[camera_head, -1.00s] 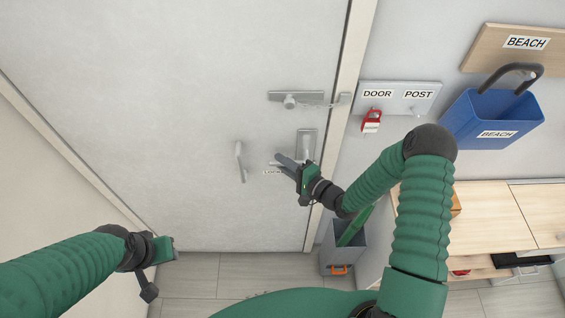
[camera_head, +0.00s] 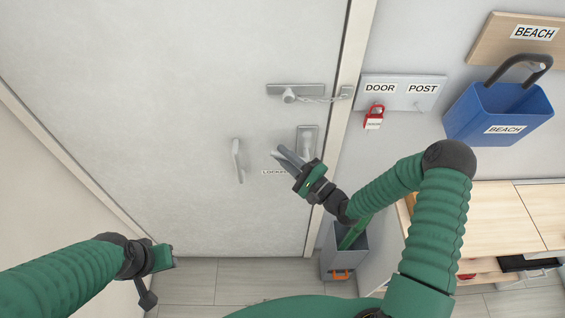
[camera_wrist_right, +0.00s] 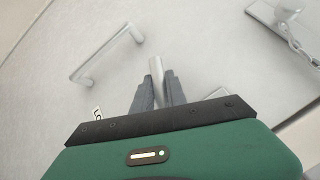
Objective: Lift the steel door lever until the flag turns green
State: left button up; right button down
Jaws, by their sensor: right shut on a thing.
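The steel door lever (camera_wrist_right: 156,68) shows in the right wrist view as a grey bar between two fingers, its end sticking out past them. In the head view my right gripper (camera_head: 286,158) is shut on the lever, in front of the lever's steel plate (camera_head: 307,136), and hides most of the lever. A white label reading LOCKED (camera_head: 273,172) is just below the fingers, its right end covered. I see no green on it. My left gripper (camera_head: 163,258) is low at the left, away from the lever; its jaws are too unclear to read.
A fixed pull handle (camera_head: 238,161) is left of the lever. A door chain (camera_head: 318,99) spans from door to frame above it. A red padlock (camera_head: 374,117) hangs on a board at right, near a blue bin (camera_head: 498,112). A grey bin (camera_head: 346,262) stands below.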

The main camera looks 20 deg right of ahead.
jog(key=shift+s+d+r+m+t+b, duration=0.1)
jog(key=shift+d+r+m+t+b, duration=0.15)
jog(key=shift+m+t+b, duration=0.25)
jog(key=shift+d+r+m+t+b, duration=0.1)
jog(key=shift+r+m+t+b, duration=0.15)
jog(key=shift+m+t+b, duration=0.25)
jog(key=shift+r, duration=0.1)
jog(key=c, duration=1.3)
grip_release()
jog(key=shift+d, duration=0.1)
jog(key=shift+c, duration=0.2)
jog(key=shift+s+d, duration=0.15)
jog(key=shift+s, duration=0.05)
jog(key=b+v, duration=0.4)
jog(key=v, duration=1.2)
jog(key=shift+b, duration=0.35)
